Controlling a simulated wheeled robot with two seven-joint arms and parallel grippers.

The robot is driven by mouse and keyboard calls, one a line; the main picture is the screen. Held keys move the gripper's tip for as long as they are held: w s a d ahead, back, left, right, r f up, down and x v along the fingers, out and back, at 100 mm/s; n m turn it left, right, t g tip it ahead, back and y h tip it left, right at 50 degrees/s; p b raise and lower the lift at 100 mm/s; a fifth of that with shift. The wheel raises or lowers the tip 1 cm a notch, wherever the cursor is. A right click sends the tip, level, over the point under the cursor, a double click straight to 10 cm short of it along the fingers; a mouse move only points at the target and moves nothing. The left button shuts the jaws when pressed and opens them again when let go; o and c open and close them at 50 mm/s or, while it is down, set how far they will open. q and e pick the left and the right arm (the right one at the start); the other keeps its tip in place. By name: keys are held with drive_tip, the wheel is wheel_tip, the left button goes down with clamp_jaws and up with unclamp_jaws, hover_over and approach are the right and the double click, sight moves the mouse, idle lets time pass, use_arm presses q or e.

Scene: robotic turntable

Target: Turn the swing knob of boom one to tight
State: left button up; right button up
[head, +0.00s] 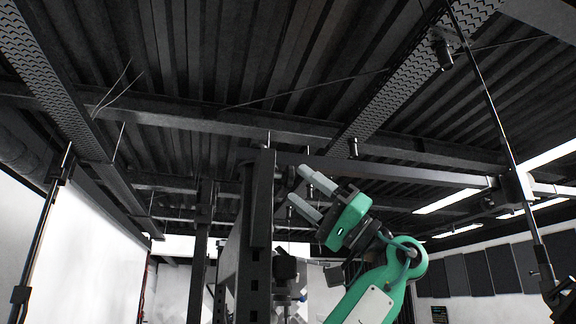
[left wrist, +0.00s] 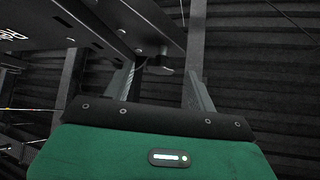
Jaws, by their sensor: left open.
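My left gripper (head: 299,186), green with pale grey fingers, is raised beside the dark upright post (head: 262,215). Its two fingers are apart and point up and left, with nothing seen held. A dark horizontal boom (head: 400,171) runs from near the post's top to the right, behind the gripper. In the left wrist view, a small dark knob (left wrist: 160,66) hangs under a dark beam (left wrist: 118,28) and appears between the two fingers. Touch cannot be told. A small dark part (head: 289,177) near the fingertips may be this knob. No knob marking is readable. My right gripper is not in view.
A dark box (head: 516,188) sits at the boom's right end by a slanting rod (head: 495,115). Ceiling beams (head: 200,125) cross overhead. More dark uprights (head: 202,240) stand left of the post. A white panel (head: 90,245) fills the left side.

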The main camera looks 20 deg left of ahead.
sight(292, 181)
use_arm(q)
drive_tip(key=shift+p+x, duration=0.7)
drive_tip(key=shift+x, duration=1.4)
drive_tip(key=shift+d, duration=0.1)
drive_tip(key=shift+c, duration=0.3)
drive_tip(key=shift+t, duration=0.3)
drive_tip(key=c, duration=0.9)
